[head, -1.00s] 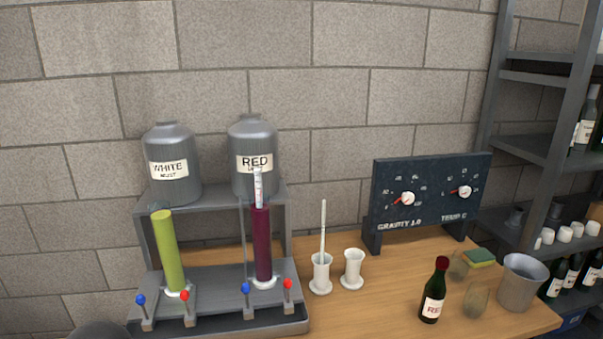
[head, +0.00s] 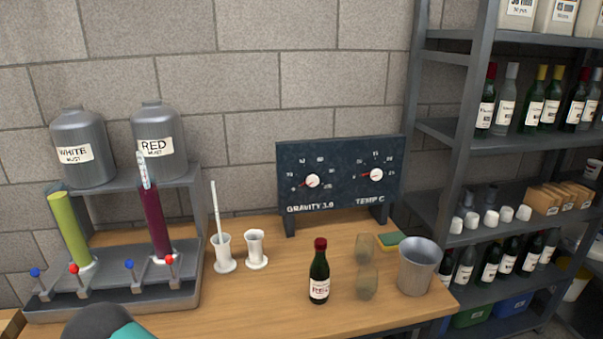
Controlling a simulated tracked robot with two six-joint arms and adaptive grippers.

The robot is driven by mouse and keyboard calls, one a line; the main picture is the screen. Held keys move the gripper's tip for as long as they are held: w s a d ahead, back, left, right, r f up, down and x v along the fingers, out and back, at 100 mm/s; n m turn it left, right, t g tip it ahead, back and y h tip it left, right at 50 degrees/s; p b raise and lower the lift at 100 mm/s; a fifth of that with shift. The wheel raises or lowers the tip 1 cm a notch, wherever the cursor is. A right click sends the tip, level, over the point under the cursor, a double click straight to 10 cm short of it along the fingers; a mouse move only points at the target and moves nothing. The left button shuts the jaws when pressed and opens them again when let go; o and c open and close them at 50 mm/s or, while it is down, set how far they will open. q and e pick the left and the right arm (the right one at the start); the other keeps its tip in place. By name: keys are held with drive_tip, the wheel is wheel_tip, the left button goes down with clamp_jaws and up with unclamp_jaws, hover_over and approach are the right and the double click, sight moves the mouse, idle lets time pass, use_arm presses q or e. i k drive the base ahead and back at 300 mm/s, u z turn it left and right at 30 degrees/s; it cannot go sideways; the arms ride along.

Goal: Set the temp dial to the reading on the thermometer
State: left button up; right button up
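The temp dial (head: 376,174) is a white knob with a red pointer on the right half of a dark panel (head: 340,191), above the label TEMP C. Its pointer points left and slightly down. A matching gravity dial (head: 312,181) is on the left half. A thin white rod, which looks like the thermometer (head: 215,205), stands upright in a white cup (head: 223,256) on the wooden bench; its reading is too small to tell. Neither gripper shows in the head view. A dark rounded part with teal, probably my arm, shows at the bottom left.
A rack with a green cylinder (head: 70,230) and a dark red cylinder (head: 154,222) stands left. Shelves are right.

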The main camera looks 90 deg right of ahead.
sight(376, 175)
drive_tip(key=z, duration=0.55)
drive_tip(key=k, duration=0.8)
drive_tip(key=u, duration=1.25)
drive_tip(key=i, duration=0.1)
drive_tip(key=z, duration=2.85)
drive_tip(key=i, duration=0.5)
drive_tip(key=u, duration=0.25)
drive_tip(key=k, duration=0.85)
drive_tip(key=z, duration=0.2)
drive_tip(key=i, duration=0.75)
